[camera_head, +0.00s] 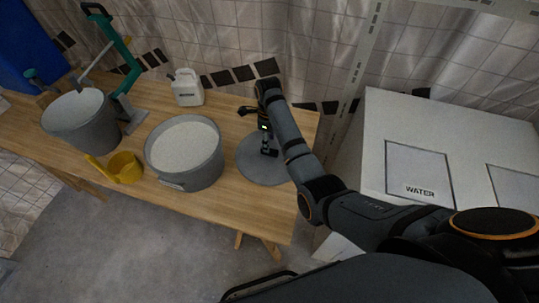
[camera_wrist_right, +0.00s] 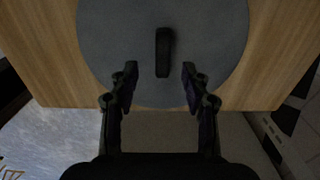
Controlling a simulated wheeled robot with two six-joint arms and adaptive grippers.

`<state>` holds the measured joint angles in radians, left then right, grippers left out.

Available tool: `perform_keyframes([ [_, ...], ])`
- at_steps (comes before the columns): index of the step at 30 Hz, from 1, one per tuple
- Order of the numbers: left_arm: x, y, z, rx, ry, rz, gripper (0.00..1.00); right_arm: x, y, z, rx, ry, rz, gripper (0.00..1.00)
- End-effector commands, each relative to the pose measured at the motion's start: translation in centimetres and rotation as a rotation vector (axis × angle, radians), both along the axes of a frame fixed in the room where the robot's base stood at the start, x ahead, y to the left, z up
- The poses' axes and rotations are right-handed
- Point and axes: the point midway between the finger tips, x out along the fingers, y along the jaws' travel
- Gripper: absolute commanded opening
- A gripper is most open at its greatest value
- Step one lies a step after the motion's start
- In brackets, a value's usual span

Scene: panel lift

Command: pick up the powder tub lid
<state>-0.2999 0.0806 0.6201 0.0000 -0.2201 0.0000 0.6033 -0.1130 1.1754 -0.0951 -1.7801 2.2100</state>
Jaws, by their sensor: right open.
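The powder tub lid (camera_head: 262,172) is a flat grey disc lying on the wooden table, right of the powder tub (camera_head: 190,157). In the right wrist view the lid (camera_wrist_right: 100,40) has a dark upright bar handle (camera_wrist_right: 163,52) near its middle. My right gripper (camera_head: 268,150) is over the lid. In the wrist view its fingers (camera_wrist_right: 160,88) are open, one on each side of the handle's line, with the handle just ahead of the tips and nothing between them. The tub is open and full of white powder. My left gripper is not in view.
The wooden table (camera_head: 225,210) also holds a yellow scoop (camera_head: 125,168), a second grey bucket (camera_head: 80,122), a green stand (camera_head: 124,65) and a white jug (camera_head: 187,88). A white cabinet marked WATER (camera_head: 385,125) stands to the right. A tiled wall is behind.

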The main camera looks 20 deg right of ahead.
Motion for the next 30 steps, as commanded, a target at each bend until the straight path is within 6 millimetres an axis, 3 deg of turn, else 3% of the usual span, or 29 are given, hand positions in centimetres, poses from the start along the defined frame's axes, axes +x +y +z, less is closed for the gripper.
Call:
perform_keyframes([
  [9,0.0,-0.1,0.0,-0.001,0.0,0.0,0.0,0.2,-0.4,-4.5,-0.001,0.003,0.001,0.47],
  [18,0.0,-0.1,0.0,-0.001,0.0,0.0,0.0,0.3,-0.4,-5.2,0.0,0.0,0.001,0.47],
  [28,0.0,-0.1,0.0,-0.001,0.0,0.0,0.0,0.3,-0.4,-5.2,0.0,0.0,0.001,0.04],
  [30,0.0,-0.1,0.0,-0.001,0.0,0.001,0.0,0.3,-0.4,-5.2,0.0,0.0,0.001,0.0],
])
